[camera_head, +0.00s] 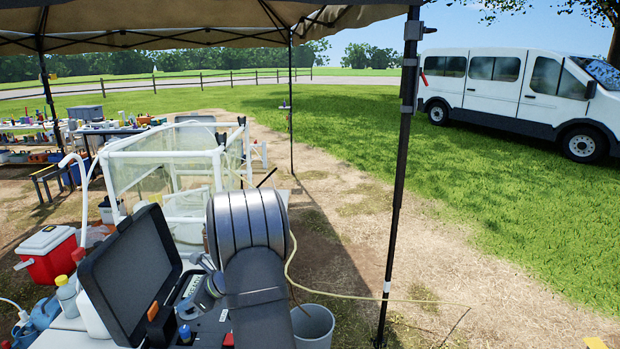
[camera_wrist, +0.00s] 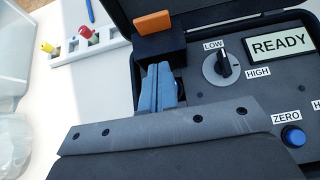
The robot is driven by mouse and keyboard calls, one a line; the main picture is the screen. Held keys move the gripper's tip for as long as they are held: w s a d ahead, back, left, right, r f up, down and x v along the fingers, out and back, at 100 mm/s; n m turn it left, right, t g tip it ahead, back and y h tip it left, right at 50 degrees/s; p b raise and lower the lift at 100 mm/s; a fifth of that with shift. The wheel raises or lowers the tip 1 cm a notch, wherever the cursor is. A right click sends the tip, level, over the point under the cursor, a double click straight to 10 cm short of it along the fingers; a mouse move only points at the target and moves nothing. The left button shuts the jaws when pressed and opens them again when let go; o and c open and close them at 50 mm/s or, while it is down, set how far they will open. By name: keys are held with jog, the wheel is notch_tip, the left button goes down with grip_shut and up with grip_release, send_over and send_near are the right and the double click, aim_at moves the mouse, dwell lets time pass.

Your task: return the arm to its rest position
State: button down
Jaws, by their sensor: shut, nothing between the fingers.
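My gripper (camera_wrist: 159,76) shows in the wrist view with its blue-grey fingers together and nothing between them. It is over the left side of the black instrument case (camera_wrist: 232,100), just in front of a black block with an orange top (camera_wrist: 153,22). I cannot tell whether the fingertips touch that block. In the head view my arm (camera_head: 255,290) reaches down beside the open case, whose lid (camera_head: 132,272) stands up; the fingers cannot be made out there.
The panel has a knob (camera_wrist: 221,68) between LOW and HIGH, a READY display (camera_wrist: 281,45) and a blue ZERO button (camera_wrist: 293,136). A white rack (camera_wrist: 92,46) stands at left. A white bucket (camera_head: 313,325), red cooler (camera_head: 50,255) and canopy pole (camera_head: 398,190) are nearby.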

jog(key=a, duration=0.3)
jog(key=a+f, duration=0.1)
jog(key=a, duration=0.1)
jog(key=shift+a, duration=0.15)
jog(key=shift+a+r, duration=0.3)
jog(key=shift+a, duration=0.2)
